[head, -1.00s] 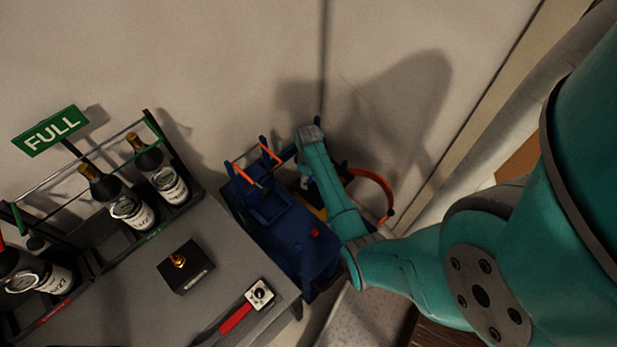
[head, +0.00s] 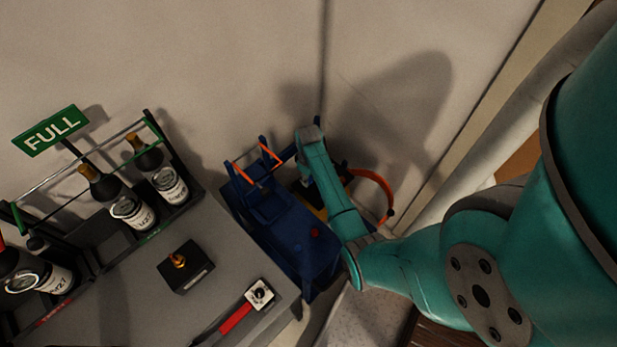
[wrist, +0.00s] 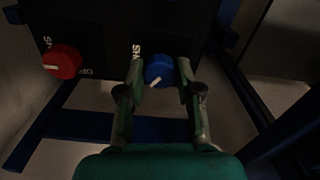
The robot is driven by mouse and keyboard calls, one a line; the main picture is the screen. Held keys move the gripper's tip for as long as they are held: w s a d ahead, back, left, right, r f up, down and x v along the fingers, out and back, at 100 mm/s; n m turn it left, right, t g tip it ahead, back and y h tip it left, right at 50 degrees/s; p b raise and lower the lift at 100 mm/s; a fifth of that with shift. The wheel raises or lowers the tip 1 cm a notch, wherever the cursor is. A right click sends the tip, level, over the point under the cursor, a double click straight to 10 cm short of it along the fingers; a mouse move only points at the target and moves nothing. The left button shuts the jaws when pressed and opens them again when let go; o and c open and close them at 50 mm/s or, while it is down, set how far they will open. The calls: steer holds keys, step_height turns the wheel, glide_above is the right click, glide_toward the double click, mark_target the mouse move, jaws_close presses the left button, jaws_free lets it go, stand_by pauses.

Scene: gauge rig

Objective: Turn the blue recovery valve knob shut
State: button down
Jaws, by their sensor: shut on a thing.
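The blue knob (wrist: 159,70) sits on a dark panel (wrist: 105,22) at the top middle of the wrist view. It is round, with a pale pointer line slanting to the lower left. My gripper (wrist: 160,78) has one finger on each side of the blue knob and is shut on it. A red knob (wrist: 62,61) with a white pointer sits on the same panel to the left. White lettering beside the knobs is partly cut off or covered. In the head view, my arm hides the blue knob and my fingers.
A blue cart (head: 290,235) stands under my arm, with an orange hose (head: 378,185) looping at its right. A grey bench (head: 215,290) at the left holds dark bottles (head: 130,205) in a rack, a black block (head: 185,267) and a red-handled tool (head: 238,316). The wall is close behind.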

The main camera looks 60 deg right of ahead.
steer(key=m, duration=1)
steer(key=shift+m, duration=0.4)
stand_by(0.4)
steer(key=c, duration=0.8)
jaws_free()
steer(key=shift+o, duration=0.2)
step_height(320, 180, up, 12)
